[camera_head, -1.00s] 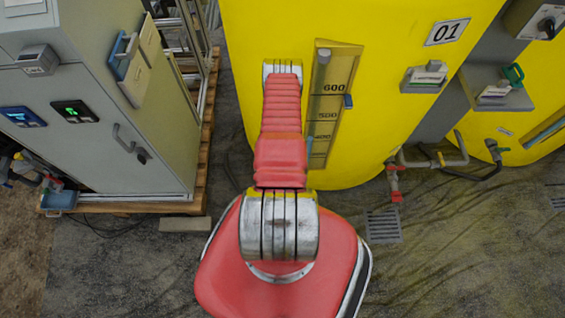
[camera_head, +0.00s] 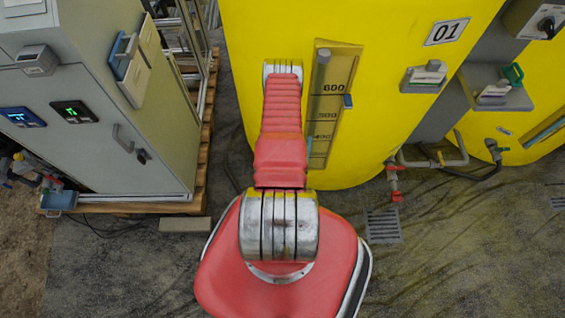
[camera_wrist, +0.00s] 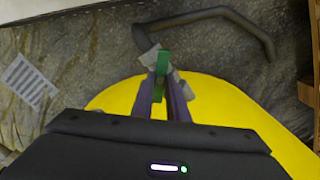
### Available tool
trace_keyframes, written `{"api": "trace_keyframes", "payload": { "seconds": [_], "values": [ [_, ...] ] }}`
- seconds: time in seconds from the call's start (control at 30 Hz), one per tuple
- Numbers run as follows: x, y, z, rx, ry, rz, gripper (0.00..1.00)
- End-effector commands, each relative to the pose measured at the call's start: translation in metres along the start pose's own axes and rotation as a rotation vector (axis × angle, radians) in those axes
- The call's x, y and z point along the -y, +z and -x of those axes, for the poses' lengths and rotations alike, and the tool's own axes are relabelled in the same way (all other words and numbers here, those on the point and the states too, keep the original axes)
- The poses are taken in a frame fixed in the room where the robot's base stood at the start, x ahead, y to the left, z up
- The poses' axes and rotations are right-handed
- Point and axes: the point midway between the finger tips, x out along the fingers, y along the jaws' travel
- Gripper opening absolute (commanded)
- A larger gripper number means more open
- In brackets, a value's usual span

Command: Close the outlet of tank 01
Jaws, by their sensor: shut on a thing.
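Tank 01 (camera_head: 375,80) is the large yellow tank with the number plate 01 (camera_head: 446,31) and a level gauge on its front. In the head view my red arm reaches towards it, and my gripper and the outlet are hidden behind the arm. In the wrist view my gripper (camera_wrist: 162,76) is shut on a green handle (camera_wrist: 162,64). A grey fitting shows close around the handle, with a dark hose (camera_wrist: 225,14) running from it. The yellow tank wall (camera_wrist: 215,105) lies just below. The handle's exact angle to the pipe is hard to tell.
A grey cabinet (camera_head: 80,150) on a wooden pallet (camera_head: 205,150) stands left. Right of my arm are a red-handled valve (camera_head: 396,185), pipes with a yellow handle (camera_head: 440,158) and another green-handled valve (camera_head: 494,147). A floor drain grate (camera_head: 383,226) lies in clear floor.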

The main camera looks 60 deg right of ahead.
Motion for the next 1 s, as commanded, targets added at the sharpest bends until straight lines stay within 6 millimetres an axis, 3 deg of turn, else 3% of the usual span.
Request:
{"api": "trace_keyframes", "payload": {
  "seconds": [0.6,1.0],
  "values": [
    [-0.0040,0.0033,-0.0005,0.006,0.009,-0.556,0.00],
    [-0.0036,0.0049,-0.0007,0.007,0.011,-0.713,0.00]
  ]
}}
